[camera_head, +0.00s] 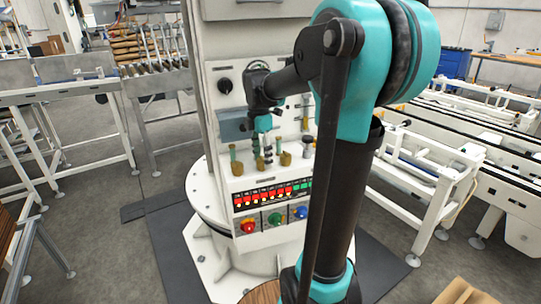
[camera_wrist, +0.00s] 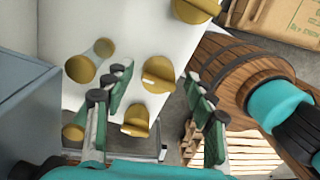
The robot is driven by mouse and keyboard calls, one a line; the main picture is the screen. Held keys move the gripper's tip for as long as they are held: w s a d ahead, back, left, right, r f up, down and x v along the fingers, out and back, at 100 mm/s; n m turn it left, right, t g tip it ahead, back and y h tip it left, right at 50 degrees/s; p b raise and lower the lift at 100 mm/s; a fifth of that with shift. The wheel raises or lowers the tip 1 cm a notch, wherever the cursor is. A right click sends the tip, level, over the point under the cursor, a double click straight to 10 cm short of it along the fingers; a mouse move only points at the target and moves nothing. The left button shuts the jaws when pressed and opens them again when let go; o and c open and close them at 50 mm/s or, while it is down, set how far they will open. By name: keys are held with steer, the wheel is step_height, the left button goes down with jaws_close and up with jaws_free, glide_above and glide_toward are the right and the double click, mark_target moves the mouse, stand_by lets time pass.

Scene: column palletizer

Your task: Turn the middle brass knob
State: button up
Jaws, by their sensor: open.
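Three brass knobs with pale marks stand on the white console. In the wrist view, the middle brass knob (camera_wrist: 158,73) lies between the far ends of my gripper's (camera_wrist: 158,90) green-padded fingers, which are spread apart on both sides. One brass knob (camera_wrist: 195,10) is beyond it at the top edge, and another brass knob (camera_wrist: 136,120) is nearer. In the head view, the middle knob (camera_head: 260,163) is just under my gripper (camera_head: 267,155), partly crowded by the fingers. My gripper is open and holds nothing; no contact with the knob can be made out.
Below the knobs are a row of red and green indicators (camera_head: 272,191) and red (camera_head: 249,225), green (camera_head: 274,218) and blue (camera_head: 300,212) buttons. A blue-grey box (camera_head: 234,125) stands behind. More brass pieces (camera_wrist: 80,70) lie left in the wrist view.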

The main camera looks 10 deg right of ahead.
steer(key=c, duration=1.2)
steer(key=shift+o, duration=0.2)
